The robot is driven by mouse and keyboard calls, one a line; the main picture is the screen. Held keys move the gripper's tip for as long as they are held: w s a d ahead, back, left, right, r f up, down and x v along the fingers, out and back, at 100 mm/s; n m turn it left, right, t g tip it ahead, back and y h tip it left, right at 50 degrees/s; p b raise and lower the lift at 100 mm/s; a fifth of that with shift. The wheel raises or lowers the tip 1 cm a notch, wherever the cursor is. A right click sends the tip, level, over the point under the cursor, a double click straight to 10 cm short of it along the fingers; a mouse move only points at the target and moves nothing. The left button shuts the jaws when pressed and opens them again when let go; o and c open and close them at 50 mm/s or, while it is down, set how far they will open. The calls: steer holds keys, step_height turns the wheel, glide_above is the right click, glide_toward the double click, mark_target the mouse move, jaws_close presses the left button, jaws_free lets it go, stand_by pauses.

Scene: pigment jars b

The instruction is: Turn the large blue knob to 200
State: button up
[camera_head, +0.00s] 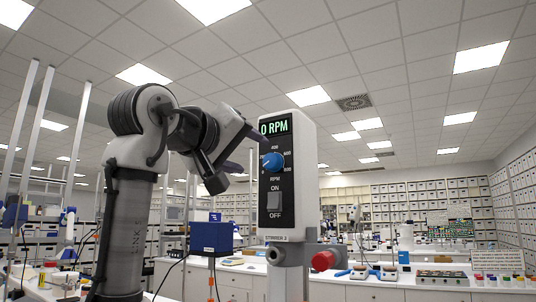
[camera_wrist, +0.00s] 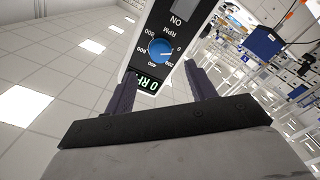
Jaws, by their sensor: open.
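The large blue knob (camera_head: 273,161) sits on the dark front panel of a white stirrer unit (camera_head: 303,180). It also shows in the wrist view (camera_wrist: 159,48), upside down, with a pale pointer mark on the 0-to-200 side of its scale. The green display (camera_head: 275,127) above the knob reads 0 RPM. My gripper (camera_head: 250,154) is open, its dark fingers to the left of the panel near the knob. In the wrist view my gripper (camera_wrist: 160,72) has its fingers apart, with the knob seen between and beyond their tips. I see no contact with the knob.
An ON/OFF switch (camera_head: 274,202) is below the knob.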

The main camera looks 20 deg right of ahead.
mark_target(270, 161)
steer(key=p+x, duration=0.2)
steer(key=x, duration=0.6)
steer(key=shift+w+d+p, duration=0.1)
steer(key=shift+p, duration=0.25)
steer(key=shift+f, duration=0.1)
steer(key=c, duration=1)
